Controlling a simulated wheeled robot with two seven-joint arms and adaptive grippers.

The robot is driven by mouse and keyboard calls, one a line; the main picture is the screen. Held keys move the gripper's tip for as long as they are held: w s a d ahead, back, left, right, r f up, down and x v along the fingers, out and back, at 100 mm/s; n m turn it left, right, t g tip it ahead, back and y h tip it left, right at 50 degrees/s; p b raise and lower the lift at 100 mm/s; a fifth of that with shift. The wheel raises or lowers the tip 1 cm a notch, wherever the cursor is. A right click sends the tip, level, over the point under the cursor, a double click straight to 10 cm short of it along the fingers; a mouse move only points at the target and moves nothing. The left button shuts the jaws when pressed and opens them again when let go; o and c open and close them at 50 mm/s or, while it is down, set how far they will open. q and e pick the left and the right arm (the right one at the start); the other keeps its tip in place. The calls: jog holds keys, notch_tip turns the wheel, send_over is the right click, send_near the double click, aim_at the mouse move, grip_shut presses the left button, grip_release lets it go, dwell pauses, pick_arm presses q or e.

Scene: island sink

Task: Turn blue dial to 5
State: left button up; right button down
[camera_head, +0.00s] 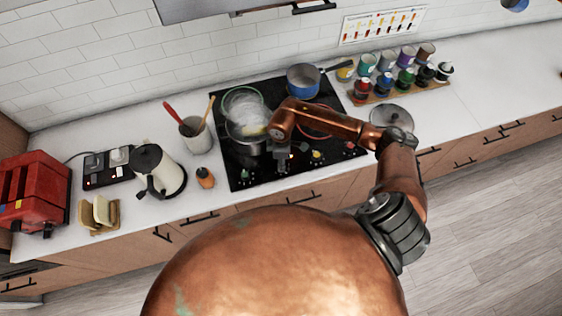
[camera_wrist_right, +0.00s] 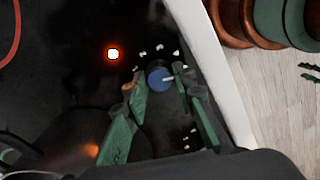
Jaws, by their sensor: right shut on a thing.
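The blue dial (camera_wrist_right: 156,76) is on the black stove panel in the right wrist view, with a white pointer line directed to the right of the picture. White marks sit in an arc around it; their numbers are too small to read. My right gripper (camera_wrist_right: 154,82) has its green fingers on either side of the dial and is shut on it. In the head view my right gripper (camera_head: 283,156) is at the front of the black cooktop (camera_head: 232,171), and it hides the blue dial there. My left gripper is not in view.
An orange light (camera_wrist_right: 113,54) glows beside the dial. Other dials, green (camera_head: 245,173), yellow (camera_head: 316,154) and red (camera_head: 350,145), line the cooktop front. A pot (camera_head: 244,138) and a blue pan (camera_head: 303,79) stand behind. A small orange-brown bottle (camera_head: 205,178) stands left of the cooktop.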

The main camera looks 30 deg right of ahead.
jog(key=shift+w+d+m, duration=0.1)
jog(key=shift+m, duration=0.4)
jog(key=c, duration=1.6)
grip_release()
notch_tip(320, 180, up, 12)
